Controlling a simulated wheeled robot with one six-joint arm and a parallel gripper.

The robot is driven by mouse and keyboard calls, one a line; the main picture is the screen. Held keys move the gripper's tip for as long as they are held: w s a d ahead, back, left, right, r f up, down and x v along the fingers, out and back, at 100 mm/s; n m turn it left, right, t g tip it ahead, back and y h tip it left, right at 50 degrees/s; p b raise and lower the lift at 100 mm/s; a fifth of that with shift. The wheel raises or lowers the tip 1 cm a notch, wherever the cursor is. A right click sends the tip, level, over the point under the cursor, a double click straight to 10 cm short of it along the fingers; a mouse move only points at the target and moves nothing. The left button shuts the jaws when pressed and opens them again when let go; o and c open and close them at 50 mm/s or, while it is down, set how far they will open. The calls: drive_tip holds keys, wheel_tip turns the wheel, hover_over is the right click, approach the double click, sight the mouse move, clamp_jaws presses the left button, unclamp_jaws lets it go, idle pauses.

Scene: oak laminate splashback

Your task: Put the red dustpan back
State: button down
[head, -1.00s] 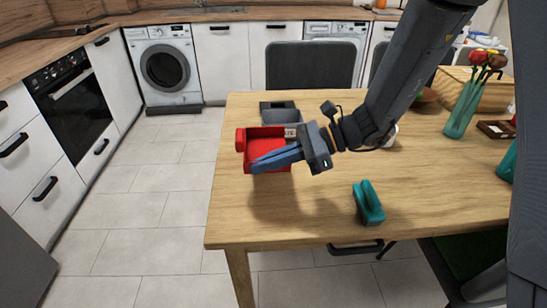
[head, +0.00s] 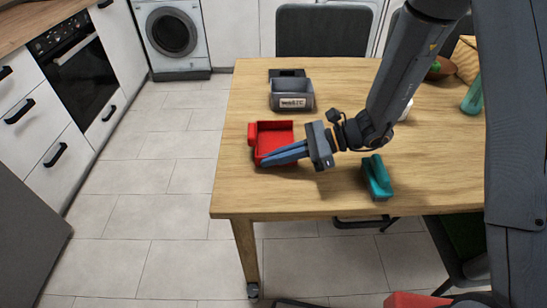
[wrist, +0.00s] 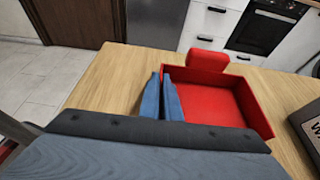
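The red dustpan (head: 276,130) is a shallow square tray with a stub handle on its left side in the head view. It is at the left part of the table, in front of a grey bin. The wrist view shows it upright and level, with the dustpan (wrist: 212,103) lying right of my blue fingers. My gripper (head: 266,160) reaches in from the right, and its fingers lie along the dustpan's near wall. In the wrist view my gripper (wrist: 160,76) has its fingers close together, shut on that wall. Whether the dustpan touches the table is unclear.
The grey labelled bin (head: 292,97) stands behind the dustpan, with a dark flat tray (head: 287,73) behind it. A teal object with a handle (head: 377,178) is on the table to the right. The wooden table (head: 300,200) is bare at the front left. A chair (head: 323,33) stands behind.

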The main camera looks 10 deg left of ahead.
drive_tip(key=shift+f, duration=0.15)
drive_tip(key=c, duration=2.4)
unclamp_jaws()
drive_tip(key=shift+f, duration=0.1)
drive_tip(key=shift+c, duration=0.2)
drive_tip(key=o, duration=0.4)
drive_tip(key=shift+o, duration=0.2)
drive_tip(key=shift+w+d+r, duration=0.1)
drive_tip(key=shift+d+r, duration=0.05)
drive_tip(key=shift+r, duration=0.1)
drive_tip(key=b+v, duration=0.1)
drive_tip(key=v, duration=1)
drive_tip(key=shift+d+r, duration=0.15)
drive_tip(key=shift+d, duration=0.2)
